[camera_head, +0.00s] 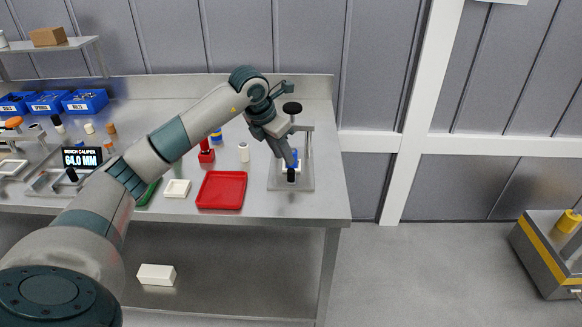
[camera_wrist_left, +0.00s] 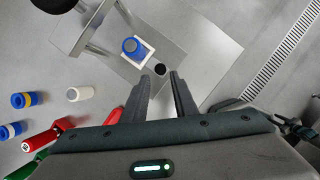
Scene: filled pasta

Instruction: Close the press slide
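The press (camera_head: 309,150) stands at the right end of the steel bench, with a grey base plate, posts and a black top knob (camera_head: 292,108). Its slide shows in the left wrist view as a white square holder (camera_wrist_left: 142,62) carrying a blue cylindrical part (camera_wrist_left: 132,46). A black slide knob (camera_head: 291,175) is at the slide's front, and shows in the left wrist view (camera_wrist_left: 160,69). My left gripper (camera_head: 289,163) points down over the slide. In the wrist view its fingers (camera_wrist_left: 163,80) are apart, with the knob just beyond the tips; contact cannot be told. My right gripper is out of view.
Left of the press are a white cylinder (camera_head: 244,152), a red tool (camera_head: 206,153), a red tray (camera_head: 241,203) and a small white dish (camera_head: 177,188). A caliper display (camera_head: 82,157) and blue bins (camera_head: 85,101) are farther left. The bench's right edge is close beside the press.

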